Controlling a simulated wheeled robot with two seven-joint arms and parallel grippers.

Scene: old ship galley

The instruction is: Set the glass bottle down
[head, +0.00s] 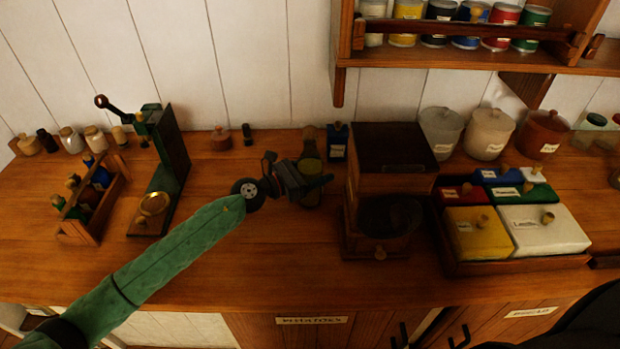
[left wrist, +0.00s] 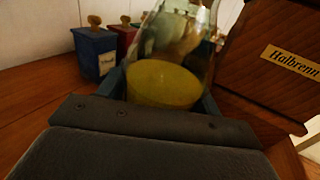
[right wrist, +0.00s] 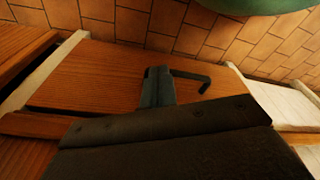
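The glass bottle (head: 310,172) is clear with yellow-green contents and a stopper on top. It is at the back middle of the counter (head: 260,265), just left of a dark wooden box-shaped grinder. My left gripper (head: 311,187) reaches it from the left, with a finger on either side. In the left wrist view the bottle (left wrist: 165,80) is upright between the two fingers, which seem to touch it. My right gripper (right wrist: 158,88) shows shut in front of a wooden cabinet front.
The wooden grinder (head: 390,165) stands close right of the bottle. A small blue canister (head: 337,141) is behind it. A green press (head: 165,165) and bottle rack (head: 92,200) stand left. A tray of coloured boxes (head: 480,262) is right. The front middle counter is clear.

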